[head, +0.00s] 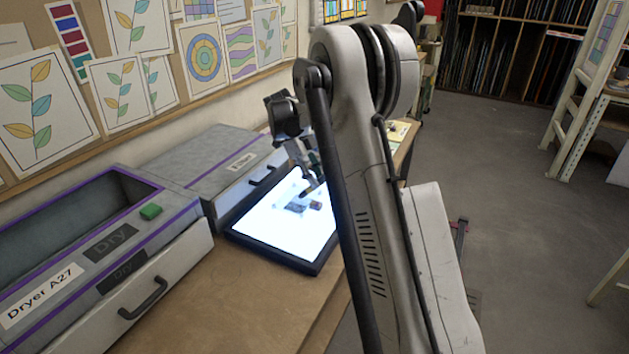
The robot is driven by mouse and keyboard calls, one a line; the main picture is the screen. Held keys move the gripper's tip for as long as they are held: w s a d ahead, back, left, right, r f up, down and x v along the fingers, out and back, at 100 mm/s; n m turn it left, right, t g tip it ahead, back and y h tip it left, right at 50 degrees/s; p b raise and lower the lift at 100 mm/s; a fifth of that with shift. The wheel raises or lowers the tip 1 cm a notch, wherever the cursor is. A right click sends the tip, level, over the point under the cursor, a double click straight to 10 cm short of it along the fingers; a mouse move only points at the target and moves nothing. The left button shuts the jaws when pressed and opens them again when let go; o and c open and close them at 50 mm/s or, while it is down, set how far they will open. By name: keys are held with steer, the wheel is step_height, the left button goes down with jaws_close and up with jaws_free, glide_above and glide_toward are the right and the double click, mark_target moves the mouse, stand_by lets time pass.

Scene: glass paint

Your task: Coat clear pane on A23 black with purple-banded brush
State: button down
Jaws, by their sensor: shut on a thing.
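My gripper (308,182) is over a lit white light panel (275,235) with a dark frame, and my arm covers part of the view. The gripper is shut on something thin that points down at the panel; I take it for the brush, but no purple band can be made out. Small grey and dark shapes lie on the panel under the gripper. I cannot tell whether one of them is the clear pane, and no A23 label is readable. Whether the held thing touches the surface is unclear.
Dryer A27 (60,296), a grey box with purple edges and a green button (151,212), stands at the left. A second grey box (215,165) with a handle stands behind the panel. The wooden bench front (215,310) is bare. Papers cover the wall.

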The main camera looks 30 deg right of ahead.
steer(key=w+d+r, duration=0.1)
steer(key=w, duration=0.5)
steer(key=shift+w+d, duration=0.2)
steer(key=shift+w, duration=0.2)
stand_by(1.2)
stand_by(0.5)
steer(key=shift+f+b, duration=0.3)
steer(key=shift+f, duration=0.25)
stand_by(0.6)
steer(key=shift+s+a, duration=0.1)
steer(key=shift+s+a+b, duration=0.4)
steer(key=shift+s+a, duration=0.6)
steer(key=shift+a, duration=0.5)
steer(key=shift+s+a+b, duration=0.35)
steer(key=shift+s+a, duration=0.6)
steer(key=shift+a, duration=0.6)
steer(key=shift+s+a+b, duration=0.4)
steer(key=shift+s+a, duration=0.6)
steer(key=shift+a, duration=0.5)
